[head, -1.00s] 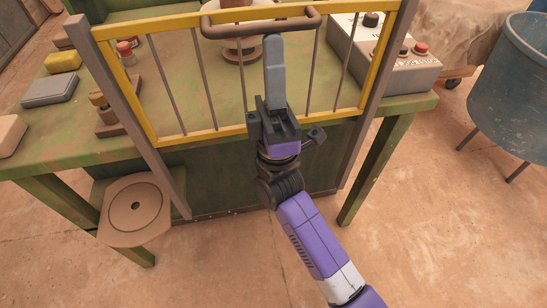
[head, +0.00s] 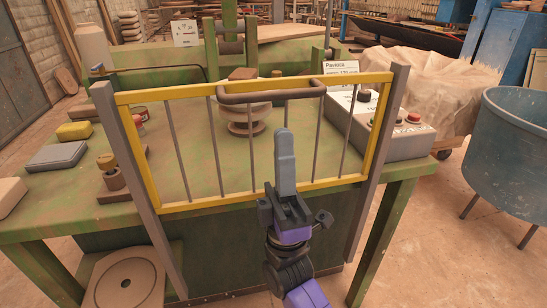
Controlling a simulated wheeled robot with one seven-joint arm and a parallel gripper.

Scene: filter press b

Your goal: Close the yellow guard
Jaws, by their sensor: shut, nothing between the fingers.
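The yellow guard (head: 252,82) is an upright frame with thin brown bars and a brown handle (head: 271,90) across its top. It stands between two grey-brown posts (head: 386,140) at the front edge of the green bench. Its lower rail (head: 190,206) lies close to the bench edge. My gripper (head: 285,140) is shut and empty, pointing up in front of the guard's lower half, below the handle. It looks apart from the handle. I cannot tell whether it touches the bars, and it hides part of the lower rail.
A brown spool-like die (head: 246,117) stands behind the guard. A yellow block (head: 74,131) and a grey block (head: 57,156) lie at left. A stool (head: 125,284) and a blue bin (head: 516,145) flank the bench.

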